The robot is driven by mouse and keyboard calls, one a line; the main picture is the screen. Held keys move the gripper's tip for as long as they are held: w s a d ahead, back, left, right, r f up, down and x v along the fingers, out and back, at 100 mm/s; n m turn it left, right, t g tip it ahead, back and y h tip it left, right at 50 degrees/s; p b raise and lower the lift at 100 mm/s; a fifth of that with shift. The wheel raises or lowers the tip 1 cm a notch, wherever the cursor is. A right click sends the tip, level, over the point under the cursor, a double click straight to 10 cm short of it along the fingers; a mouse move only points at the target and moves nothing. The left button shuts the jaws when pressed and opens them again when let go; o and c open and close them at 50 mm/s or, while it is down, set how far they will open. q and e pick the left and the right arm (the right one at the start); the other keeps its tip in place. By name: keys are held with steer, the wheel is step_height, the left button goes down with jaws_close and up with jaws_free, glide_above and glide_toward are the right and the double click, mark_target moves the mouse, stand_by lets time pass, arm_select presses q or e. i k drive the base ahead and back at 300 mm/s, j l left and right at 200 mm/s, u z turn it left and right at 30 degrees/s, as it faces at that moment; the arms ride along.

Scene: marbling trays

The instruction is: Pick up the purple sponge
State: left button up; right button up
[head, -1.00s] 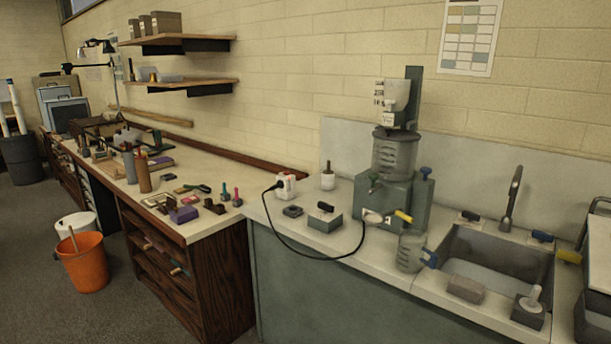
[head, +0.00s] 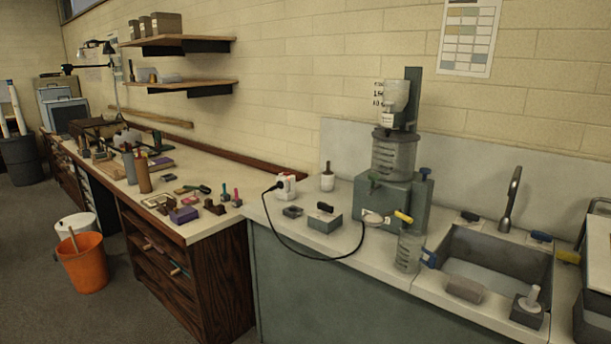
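A small purple block (head: 183,215), which looks like the purple sponge, lies near the front edge of the wooden-fronted workbench (head: 222,222). Small dark and brown items lie close around it. Neither of my grippers shows in the head view, and nothing is seen touching the purple block.
A grey-green machine (head: 380,200) stands on the right counter, left of a sink (head: 485,270). An orange bucket (head: 84,264) stands on the floor at left.

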mark_target(468, 289)
steer(key=l+z, duration=0.4)
steer(key=i+l+z, duration=0.2)
steer(key=l+z, duration=0.25)
steer(key=l, duration=0.1)
